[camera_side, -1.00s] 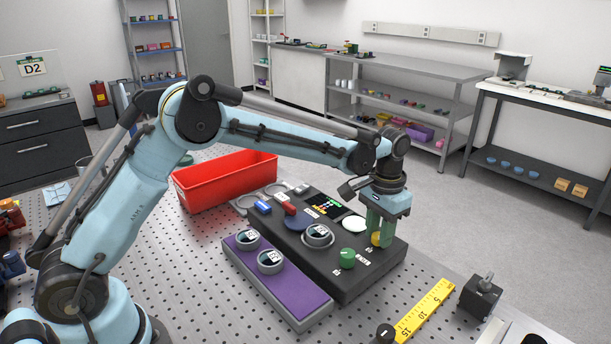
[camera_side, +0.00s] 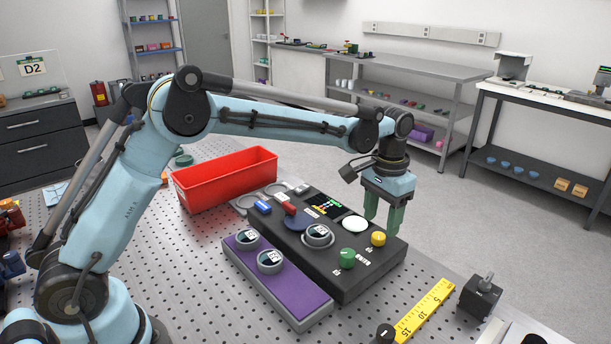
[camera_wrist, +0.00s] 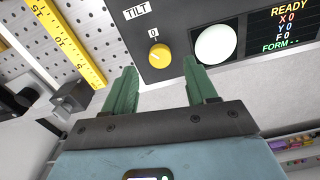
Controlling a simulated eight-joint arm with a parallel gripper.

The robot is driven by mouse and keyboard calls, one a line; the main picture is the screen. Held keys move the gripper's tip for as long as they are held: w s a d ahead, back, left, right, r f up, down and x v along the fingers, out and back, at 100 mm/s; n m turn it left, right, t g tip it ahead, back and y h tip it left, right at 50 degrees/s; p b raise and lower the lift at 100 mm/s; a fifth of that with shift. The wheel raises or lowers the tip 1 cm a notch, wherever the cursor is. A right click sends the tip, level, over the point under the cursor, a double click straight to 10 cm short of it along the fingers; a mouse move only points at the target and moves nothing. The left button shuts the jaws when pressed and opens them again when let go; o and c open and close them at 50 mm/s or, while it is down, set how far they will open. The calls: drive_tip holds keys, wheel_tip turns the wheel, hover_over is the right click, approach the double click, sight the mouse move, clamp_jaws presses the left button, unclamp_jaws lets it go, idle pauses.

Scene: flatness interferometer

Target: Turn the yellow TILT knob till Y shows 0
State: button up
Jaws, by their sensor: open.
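The yellow TILT knob (camera_side: 378,239) stands on the dark instrument panel (camera_side: 345,283), and it also shows in the wrist view (camera_wrist: 160,54) beside the TILT label (camera_wrist: 137,11) and a 0 mark. The display (camera_wrist: 284,26) in the wrist view reads READY, X 0, Y 0, F 0 and FORM with dashes. My gripper (camera_side: 382,223) is open and empty just above the knob. In the wrist view its two green fingers (camera_wrist: 160,68) are spread, and the knob shows between and beyond their tips, not touched.
A green knob (camera_side: 347,258) and a round white disc (camera_side: 355,224) are near the yellow knob. A purple-topped tray (camera_side: 275,270) with dark ring-shaped parts lies left of the panel. A red bin (camera_side: 225,180) is behind. A yellow ruler (camera_side: 425,310) lies in front right.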

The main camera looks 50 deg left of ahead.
sight(376, 236)
wheel_tip(376, 236, up, 8)
drive_tip(key=shift+r, duration=0.2)
idle(0.8)
idle(0.5)
drive_tip(key=s+a+r+t, duration=0.2)
drive_tip(key=s+a+r, duration=0.1)
drive_tip(key=s, duration=0.3)
drive_tip(key=s+a+f+t, duration=0.2)
drive_tip(key=s+f, duration=0.1)
drive_tip(key=s, duration=0.4)
drive_tip(key=s+a+f+n+t, duration=0.1)
drive_tip(key=s+a+f+t, duration=0.2)
drive_tip(key=s, duration=0.5)
drive_tip(key=shift+a+f, duration=0.25)
drive_tip(key=shift+f, duration=0.05)
idle(0.4)
